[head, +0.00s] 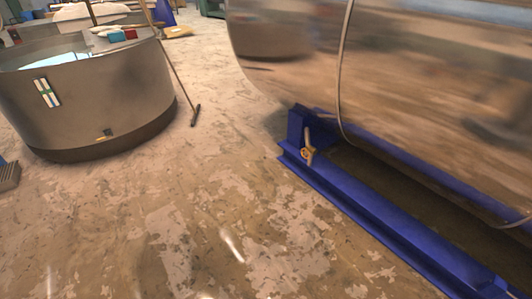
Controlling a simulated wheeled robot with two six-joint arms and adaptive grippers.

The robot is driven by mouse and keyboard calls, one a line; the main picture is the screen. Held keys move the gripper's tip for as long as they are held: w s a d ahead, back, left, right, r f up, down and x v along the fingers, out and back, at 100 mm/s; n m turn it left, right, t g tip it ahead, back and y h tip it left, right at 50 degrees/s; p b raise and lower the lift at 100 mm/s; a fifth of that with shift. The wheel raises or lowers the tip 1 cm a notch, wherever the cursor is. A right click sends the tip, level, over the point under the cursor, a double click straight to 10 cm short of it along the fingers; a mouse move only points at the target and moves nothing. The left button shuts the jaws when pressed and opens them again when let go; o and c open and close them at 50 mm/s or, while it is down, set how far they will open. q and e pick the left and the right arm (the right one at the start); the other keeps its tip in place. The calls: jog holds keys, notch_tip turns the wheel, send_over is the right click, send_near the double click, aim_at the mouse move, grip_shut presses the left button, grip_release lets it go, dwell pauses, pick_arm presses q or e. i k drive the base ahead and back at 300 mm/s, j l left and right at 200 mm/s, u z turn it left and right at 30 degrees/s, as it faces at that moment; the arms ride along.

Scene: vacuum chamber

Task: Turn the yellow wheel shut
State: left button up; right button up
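No other yellow wheel is clear in the head view. Neither of my grippers is in the picture.
The large shiny metal cylinder (420,75) fills the upper right above the blue frame (385,225). A round metal tub (95,105) stands at the upper left, with a broom (181,80) beside it. The worn floor (190,220) between them is clear.

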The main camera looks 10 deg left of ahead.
aim_at(307, 152)
jog(key=i+j, duration=0.15)
jog(key=i, duration=0.3)
jog(key=i+j, duration=0.15)
jog(key=i, duration=0.35)
jog(key=i+j+z, duration=0.1)
jog(key=i, duration=0.35)
jog(key=i+j, duration=0.25)
jog(key=i, duration=0.25)
jog(key=i+j, duration=0.15)
jog(key=i, duration=0.3)
jog(key=i+j, duration=0.2)
jog(key=i, duration=0.25)
jog(key=i+j+z, duration=0.1)
jog(key=i, duration=0.4)
jog(key=j, duration=0.1)
